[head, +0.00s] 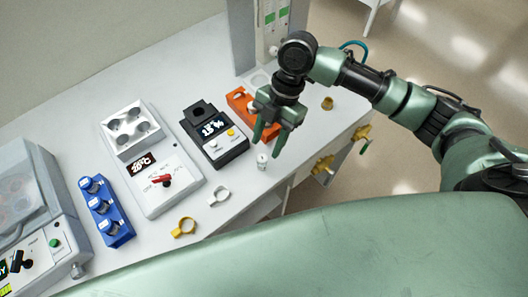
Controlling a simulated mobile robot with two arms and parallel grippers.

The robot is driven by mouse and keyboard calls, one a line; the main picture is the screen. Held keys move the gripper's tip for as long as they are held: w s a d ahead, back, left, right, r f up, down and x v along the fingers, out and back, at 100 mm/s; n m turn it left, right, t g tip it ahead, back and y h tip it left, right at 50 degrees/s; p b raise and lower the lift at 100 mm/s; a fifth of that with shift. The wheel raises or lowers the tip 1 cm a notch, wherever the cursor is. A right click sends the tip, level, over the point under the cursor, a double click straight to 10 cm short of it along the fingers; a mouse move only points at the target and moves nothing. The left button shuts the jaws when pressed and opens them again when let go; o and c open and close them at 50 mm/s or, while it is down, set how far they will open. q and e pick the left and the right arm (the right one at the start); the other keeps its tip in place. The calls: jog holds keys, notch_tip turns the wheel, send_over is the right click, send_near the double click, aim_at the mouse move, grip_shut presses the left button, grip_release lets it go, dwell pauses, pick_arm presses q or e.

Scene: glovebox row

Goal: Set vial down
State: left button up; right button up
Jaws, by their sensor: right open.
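A small white vial (262,161) stands upright on the light grey bench (232,190), near its front edge. My right gripper (266,142) is open just above and behind the vial, its green fingers pointing down. The fingers look apart from the vial, with nothing visible between them. My left gripper is not in view.
Left of the vial stand a black device with a display (220,144), a white heater block (133,135), a blue rack (107,215) and a centrifuge (40,200). An orange rack (240,102) stands behind my right gripper. Loose rings (183,228) lie near the front edge.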

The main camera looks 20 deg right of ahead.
jog(key=b+v, duration=0.1)
jog(key=v, duration=0.6)
jog(key=shift+r, duration=0.15)
